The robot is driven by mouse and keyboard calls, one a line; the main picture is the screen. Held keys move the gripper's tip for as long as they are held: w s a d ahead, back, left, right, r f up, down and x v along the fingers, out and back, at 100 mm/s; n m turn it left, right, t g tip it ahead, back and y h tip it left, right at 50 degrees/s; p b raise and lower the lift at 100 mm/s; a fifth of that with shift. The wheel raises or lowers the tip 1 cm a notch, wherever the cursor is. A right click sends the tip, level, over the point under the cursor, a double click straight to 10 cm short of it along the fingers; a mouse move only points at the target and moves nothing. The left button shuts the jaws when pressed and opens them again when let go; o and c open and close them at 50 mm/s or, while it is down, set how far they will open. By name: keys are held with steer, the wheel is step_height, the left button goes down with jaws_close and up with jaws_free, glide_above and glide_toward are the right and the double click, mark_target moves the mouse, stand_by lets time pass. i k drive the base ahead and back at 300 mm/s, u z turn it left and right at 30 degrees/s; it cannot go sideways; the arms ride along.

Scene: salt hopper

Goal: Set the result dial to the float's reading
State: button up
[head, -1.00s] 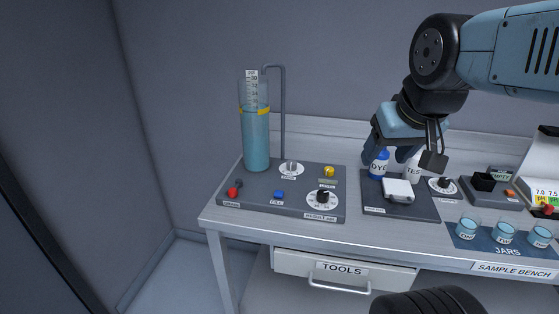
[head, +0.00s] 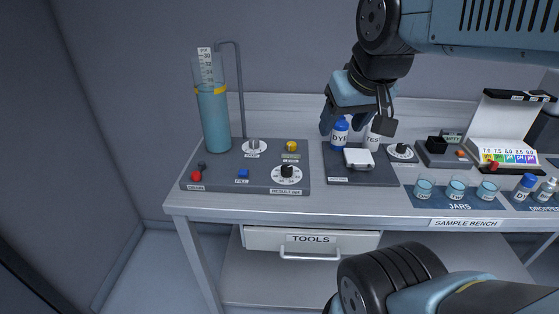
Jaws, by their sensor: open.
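The result dial (head: 287,174) is a white disc with a black knob at the front right of the grey hopper panel (head: 225,183). Its setting is too small to read. A tall clear cylinder (head: 214,120) of blue liquid stands at the panel's back left. The float's white scale stem (head: 206,66) sticks up at its top, with a yellow ring (head: 212,91) near the liquid's top; the reading is not legible. My gripper (head: 358,124) hangs open above the bottles, right of the panel and apart from the dial.
Dye and test bottles (head: 340,131) stand under my gripper, behind a small white box (head: 359,158). A second dial (head: 402,152) is right of them. Jars (head: 456,188) line the front right. A yellow knob (head: 291,146), blue button (head: 243,173) and red knob (head: 196,176) share the panel.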

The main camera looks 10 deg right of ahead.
mark_target(286, 170)
steer(key=k, duration=1.3)
steer(key=u, duration=0.4)
steer(key=i, duration=0.9)
steer(key=u, duration=0.15)
